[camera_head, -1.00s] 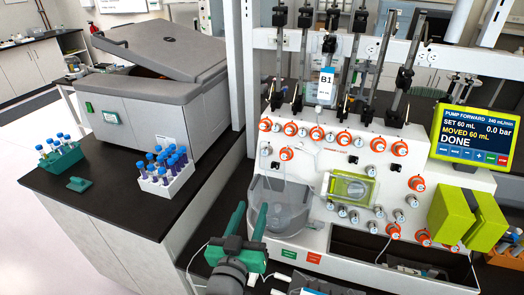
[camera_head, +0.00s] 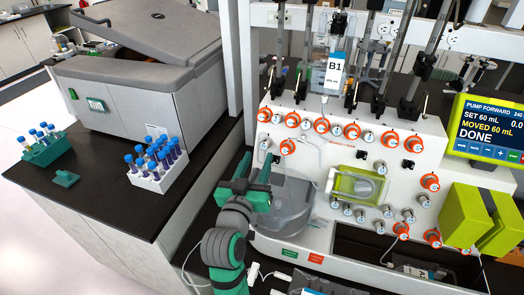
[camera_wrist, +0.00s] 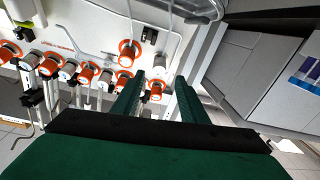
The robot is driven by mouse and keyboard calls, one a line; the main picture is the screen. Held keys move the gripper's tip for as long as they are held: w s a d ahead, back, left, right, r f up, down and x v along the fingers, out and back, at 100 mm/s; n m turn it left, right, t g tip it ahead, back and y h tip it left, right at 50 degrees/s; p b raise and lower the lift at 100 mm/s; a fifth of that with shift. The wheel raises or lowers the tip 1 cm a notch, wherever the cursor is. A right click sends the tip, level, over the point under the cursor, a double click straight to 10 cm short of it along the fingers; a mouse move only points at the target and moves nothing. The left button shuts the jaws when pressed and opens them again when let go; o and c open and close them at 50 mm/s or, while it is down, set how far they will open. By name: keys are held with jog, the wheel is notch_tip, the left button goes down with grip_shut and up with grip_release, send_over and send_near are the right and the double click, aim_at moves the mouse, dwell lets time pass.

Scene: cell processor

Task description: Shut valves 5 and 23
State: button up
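The cell processor's white panel (camera_head: 320,180) carries several round valve knobs, some orange and some grey. An upper row runs from an orange knob (camera_head: 264,115) at the left to another orange knob (camera_head: 414,144) at the right. An orange knob (camera_head: 288,147) sits below that row. The valve numbers are too small to read, so I cannot tell which are 5 and 23. My gripper (camera_head: 258,165) is before the panel's left part. In the wrist view my gripper (camera_wrist: 159,78) is open, with an orange knob (camera_wrist: 156,91) and a grey knob (camera_wrist: 160,64) seen between its fingers, apparently not gripped.
A clear bowl-like housing (camera_head: 285,205) is close to my gripper. A lime-framed window (camera_head: 357,186), a lime block (camera_head: 460,213) and a pump screen (camera_head: 488,130) reading DONE are further right. A bag labelled B1 (camera_head: 333,72) hangs above. A tube rack (camera_head: 160,178) stands on the left bench.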

aim_at(264, 146)
jog(key=shift+x, duration=2.3)
jog(key=shift+d, duration=0.1)
jog(key=shift+s, duration=0.1)
grip_shut()
